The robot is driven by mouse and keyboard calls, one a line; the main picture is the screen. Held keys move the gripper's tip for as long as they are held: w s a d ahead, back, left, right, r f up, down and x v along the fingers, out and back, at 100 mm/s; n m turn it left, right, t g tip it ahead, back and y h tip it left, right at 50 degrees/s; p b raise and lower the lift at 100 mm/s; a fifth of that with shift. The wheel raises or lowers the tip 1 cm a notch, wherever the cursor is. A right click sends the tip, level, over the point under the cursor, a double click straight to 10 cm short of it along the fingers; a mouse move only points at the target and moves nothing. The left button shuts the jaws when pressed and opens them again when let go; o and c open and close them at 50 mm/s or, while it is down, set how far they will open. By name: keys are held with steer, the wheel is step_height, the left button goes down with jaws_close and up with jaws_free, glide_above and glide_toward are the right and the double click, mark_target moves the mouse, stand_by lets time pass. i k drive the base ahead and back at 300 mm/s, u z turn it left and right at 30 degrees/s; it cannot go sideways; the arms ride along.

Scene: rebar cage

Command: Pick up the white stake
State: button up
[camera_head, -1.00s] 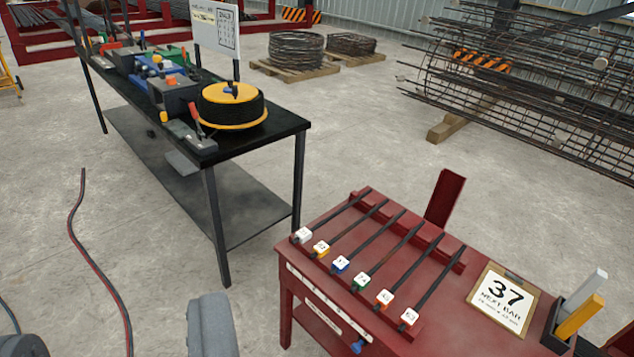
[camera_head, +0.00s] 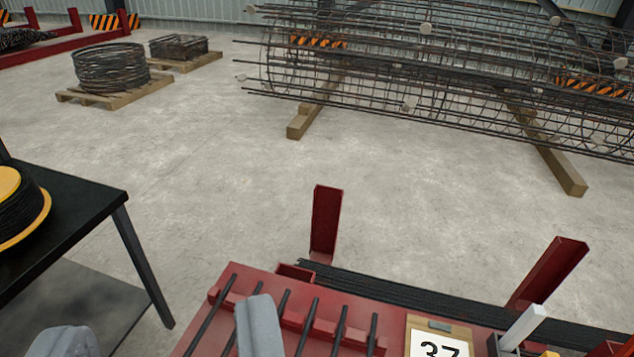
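The white stake (camera_head: 522,327) stands tilted in a dark holder (camera_head: 494,345) at the lower right, on the red table. The top of a yellow stake (camera_head: 548,354) shows beside it, cut off by the bottom edge. My gripper (camera_head: 165,332) shows as two grey fingers at the lower left, spread wide apart with nothing between them. The white stake is well to the right of both fingers. The lower part of the holder is out of view.
The red table (camera_head: 262,277) carries several dark bars and a sign reading 37 (camera_head: 438,345). Red posts (camera_head: 325,222) rise behind it beside long dark bars (camera_head: 400,292). A black table (camera_head: 75,205) is at left. A rebar cage (camera_head: 450,75) lies beyond open concrete floor.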

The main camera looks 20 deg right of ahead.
mark_target(535, 314)
steer(key=z, duration=0.4)
steer(key=i, duration=0.8)
steer(key=z, duration=0.45)
steer(key=k, duration=0.75)
steer(key=z, duration=0.25)
steer(key=i, duration=0.75)
steer(key=u, duration=0.15)
